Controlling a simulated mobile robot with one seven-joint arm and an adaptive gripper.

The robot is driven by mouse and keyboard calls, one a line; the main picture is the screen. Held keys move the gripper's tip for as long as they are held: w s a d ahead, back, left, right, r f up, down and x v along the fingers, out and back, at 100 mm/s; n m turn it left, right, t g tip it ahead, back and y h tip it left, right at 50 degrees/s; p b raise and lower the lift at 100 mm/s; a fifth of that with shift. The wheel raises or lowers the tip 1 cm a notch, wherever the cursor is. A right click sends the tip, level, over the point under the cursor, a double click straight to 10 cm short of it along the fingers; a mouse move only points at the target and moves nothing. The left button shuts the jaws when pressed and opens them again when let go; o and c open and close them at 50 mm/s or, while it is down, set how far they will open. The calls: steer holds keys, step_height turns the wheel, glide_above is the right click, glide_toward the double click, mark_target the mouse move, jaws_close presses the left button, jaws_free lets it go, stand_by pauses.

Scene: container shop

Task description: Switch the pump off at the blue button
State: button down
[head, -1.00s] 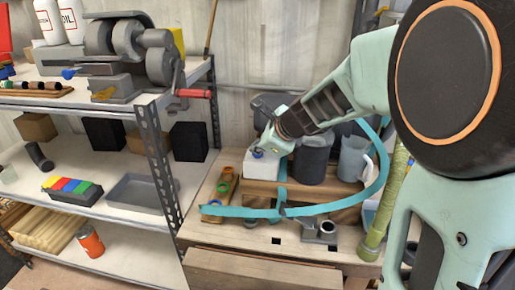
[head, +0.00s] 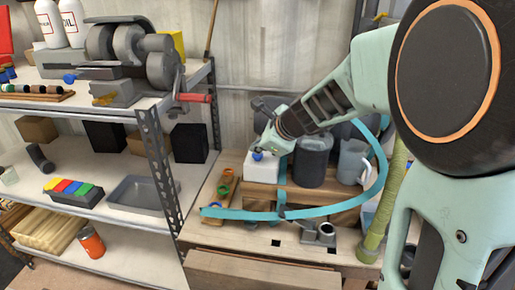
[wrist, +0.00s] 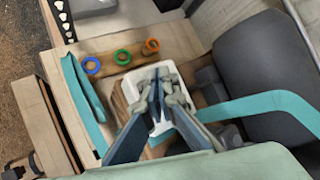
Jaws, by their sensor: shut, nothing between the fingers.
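The pump is a white box (head: 262,169) on the wooden bench, with a round blue button (head: 257,155) on its top. My gripper (head: 265,147) is shut and empty, pointing down at the box with its tips very close to the button in the head view. In the wrist view my gripper (wrist: 158,82) is over the white box (wrist: 170,74), and its fingers hide the button. I cannot tell whether the tips touch the button.
A dark grey jug (head: 312,161) and a lighter pitcher (head: 353,161) stand right of the box. A teal band (head: 240,214) curves around in front. A wooden strip with coloured rings (head: 222,190) lies on the left. A shelf rack (head: 160,165) stands farther left.

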mark_target(257, 158)
steer(key=shift+r+p, duration=2.3)
steer(key=shift+r, duration=0.45)
steer(key=shift+f, duration=0.1)
